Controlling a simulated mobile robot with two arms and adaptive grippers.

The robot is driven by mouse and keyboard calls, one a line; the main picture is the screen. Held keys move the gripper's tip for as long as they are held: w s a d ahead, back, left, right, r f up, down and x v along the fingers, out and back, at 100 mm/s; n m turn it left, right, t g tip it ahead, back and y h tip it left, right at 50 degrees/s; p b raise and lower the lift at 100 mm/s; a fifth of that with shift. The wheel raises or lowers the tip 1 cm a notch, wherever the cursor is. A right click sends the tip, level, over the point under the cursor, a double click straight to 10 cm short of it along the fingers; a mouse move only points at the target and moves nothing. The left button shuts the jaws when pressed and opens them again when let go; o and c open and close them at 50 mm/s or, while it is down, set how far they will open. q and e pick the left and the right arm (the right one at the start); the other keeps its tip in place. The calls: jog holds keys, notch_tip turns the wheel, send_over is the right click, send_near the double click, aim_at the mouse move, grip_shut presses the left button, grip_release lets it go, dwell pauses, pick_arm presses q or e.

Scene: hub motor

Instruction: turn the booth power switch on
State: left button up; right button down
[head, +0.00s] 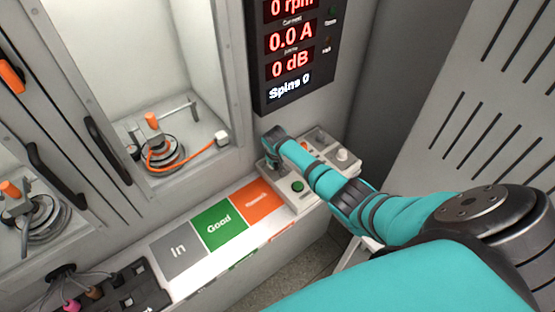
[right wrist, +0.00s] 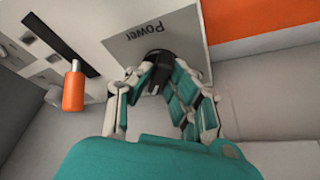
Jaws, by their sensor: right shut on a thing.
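The booth power switch (right wrist: 158,57) is a black knob on a grey plate (right wrist: 190,40), beside the upside-down word "Power", in the right wrist view. My right gripper (right wrist: 160,72) is shut on this knob, with its fingers on both sides of it. In the head view my right gripper (head: 270,165) is down at the left end of the control box (head: 315,180), partly hidden by my own wrist. The knob cannot be made out there. My left gripper is not in view.
The control box also has a green button (head: 297,187) and a white knob (head: 342,155). A display (head: 290,45) above reads 0 rpm, 0.0 A, 0 dB and Spins 0. In, Good and orange areas lie left of the box, before a booth with a motor (head: 158,150).

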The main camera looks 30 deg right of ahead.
jog(key=shift+w+m, duration=0.1)
jog(key=shift+m, duration=0.4)
jog(key=c, duration=1.3)
grip_release()
jog(key=shift+o, duration=0.2)
jog(key=v, duration=1.2)
jog(key=shift+a, duration=0.2)
